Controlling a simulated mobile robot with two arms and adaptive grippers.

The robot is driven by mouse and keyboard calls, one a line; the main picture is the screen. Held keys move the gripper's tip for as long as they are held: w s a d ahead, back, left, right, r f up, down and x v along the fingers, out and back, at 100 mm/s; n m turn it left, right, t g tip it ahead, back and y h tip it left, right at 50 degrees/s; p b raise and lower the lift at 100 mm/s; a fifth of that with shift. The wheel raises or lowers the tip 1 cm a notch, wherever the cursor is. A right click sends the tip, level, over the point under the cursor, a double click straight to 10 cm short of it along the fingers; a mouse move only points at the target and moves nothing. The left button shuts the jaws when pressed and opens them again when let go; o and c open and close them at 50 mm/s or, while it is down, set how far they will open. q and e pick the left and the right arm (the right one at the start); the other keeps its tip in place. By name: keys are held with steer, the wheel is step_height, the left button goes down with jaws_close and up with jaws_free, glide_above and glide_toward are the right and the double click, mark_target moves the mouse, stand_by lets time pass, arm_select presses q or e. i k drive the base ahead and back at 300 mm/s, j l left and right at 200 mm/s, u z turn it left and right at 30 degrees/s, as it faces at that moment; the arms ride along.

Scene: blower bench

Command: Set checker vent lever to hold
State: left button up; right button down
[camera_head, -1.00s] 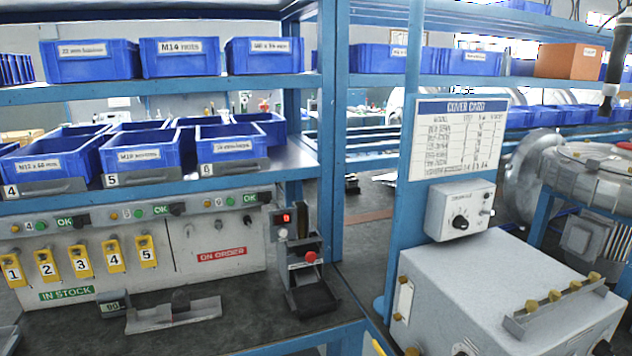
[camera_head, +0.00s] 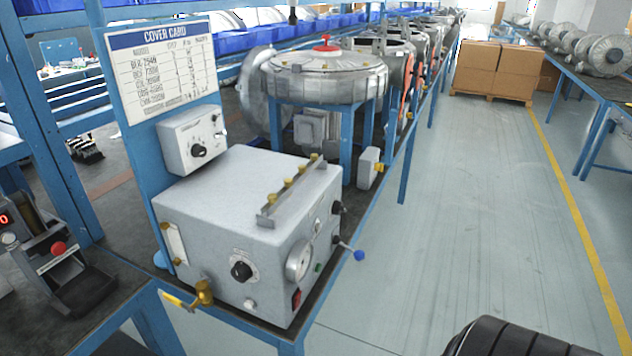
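The checker is most likely the grey box (camera_head: 225,200) on the blue-legged bench, with a round gauge (camera_head: 299,260) and a black knob (camera_head: 241,271). A lever with a blue ball end (camera_head: 358,255) sticks out from its right side. A brass valve with a yellow handle (camera_head: 180,301) is at its lower left front. I cannot tell from labels which of these is the vent lever, nor read any hold mark.
A cover card (camera_head: 165,70) and a small grey control box (camera_head: 192,139) are on the blue post behind the checker. A blower (camera_head: 325,78) stands beyond. A black ribbed object (camera_head: 510,338) is at bottom right. The aisle floor (camera_head: 470,210) on the right is clear.

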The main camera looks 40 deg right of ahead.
mark_target(358, 254)
steer(key=z, duration=1.75)
